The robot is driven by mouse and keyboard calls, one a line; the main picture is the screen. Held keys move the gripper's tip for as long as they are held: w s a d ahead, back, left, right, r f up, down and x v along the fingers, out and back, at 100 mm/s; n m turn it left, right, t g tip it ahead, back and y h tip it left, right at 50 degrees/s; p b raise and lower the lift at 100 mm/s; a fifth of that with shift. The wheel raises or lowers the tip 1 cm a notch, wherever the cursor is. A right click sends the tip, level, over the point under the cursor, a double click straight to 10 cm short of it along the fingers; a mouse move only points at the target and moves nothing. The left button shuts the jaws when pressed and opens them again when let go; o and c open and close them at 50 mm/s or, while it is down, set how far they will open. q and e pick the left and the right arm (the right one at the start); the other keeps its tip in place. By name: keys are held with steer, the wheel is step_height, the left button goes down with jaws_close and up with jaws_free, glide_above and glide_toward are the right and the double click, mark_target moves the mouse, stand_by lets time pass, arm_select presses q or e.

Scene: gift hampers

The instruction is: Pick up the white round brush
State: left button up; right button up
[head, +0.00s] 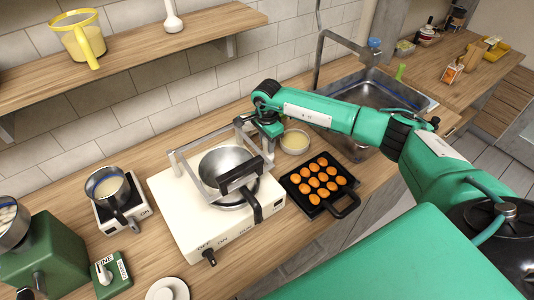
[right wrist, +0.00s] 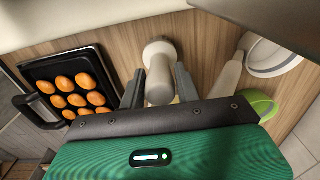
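In the right wrist view, a white, round-headed object (right wrist: 159,72) that looks like the white round brush lies between the two grey fingertips of my right gripper (right wrist: 159,84). The fingers are apart, one on each side of it, and I see no clear grip. My left gripper is not in view.
A white hot plate (head: 192,218) with a metal pan (head: 222,165) stands left of the gripper. The sink (head: 375,92) is behind. A wall shelf (head: 150,52) hangs at upper left.

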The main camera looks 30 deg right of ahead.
steer(key=c, duration=0.6)
steer(key=shift+r, duration=0.1)
steer(key=shift+c, duration=0.2)
step_height(320, 180, up, 20)
steer(key=b, duration=0.6)
steer(key=shift+b, duration=0.4)
